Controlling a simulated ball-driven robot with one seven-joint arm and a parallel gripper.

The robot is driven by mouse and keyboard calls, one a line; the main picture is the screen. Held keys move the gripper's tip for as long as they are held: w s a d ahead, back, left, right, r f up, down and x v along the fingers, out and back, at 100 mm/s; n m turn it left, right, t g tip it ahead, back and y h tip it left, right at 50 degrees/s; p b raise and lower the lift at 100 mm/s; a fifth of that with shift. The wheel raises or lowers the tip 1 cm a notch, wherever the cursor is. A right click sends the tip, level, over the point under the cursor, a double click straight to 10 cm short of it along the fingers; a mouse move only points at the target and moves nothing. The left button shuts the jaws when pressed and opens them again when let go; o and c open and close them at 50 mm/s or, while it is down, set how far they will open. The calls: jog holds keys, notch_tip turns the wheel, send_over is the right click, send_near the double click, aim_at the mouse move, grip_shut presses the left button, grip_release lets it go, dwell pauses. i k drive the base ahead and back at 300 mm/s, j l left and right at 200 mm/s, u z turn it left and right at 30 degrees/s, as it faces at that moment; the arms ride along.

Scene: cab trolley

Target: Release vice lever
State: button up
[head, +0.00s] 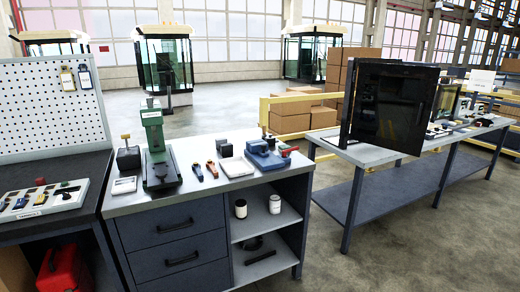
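A small blue vice (263,154) sits on the right part of the grey workbench top (209,190). A red lever or handle (288,151) shows at the vice's right end, near the bench's right edge. The lever is small in the picture, and I cannot tell whether it is clamped or released. I cannot make out anything held in the vice jaws. My gripper is not in view.
A green press (155,145) stands on the bench's left side. Two orange-handled tools (205,170) and a light box (236,166) lie between. A yellow rail (290,122) is behind. A second table (375,150) bears a dark upright panel (385,105). Floor in front right is clear.

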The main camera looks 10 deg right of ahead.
aim_at(284, 152)
jog(key=i+l, duration=0.4)
jog(key=i, duration=0.15)
jog(key=i+l+z, duration=0.1)
jog(key=i+l, duration=0.3)
jog(key=i, duration=0.1)
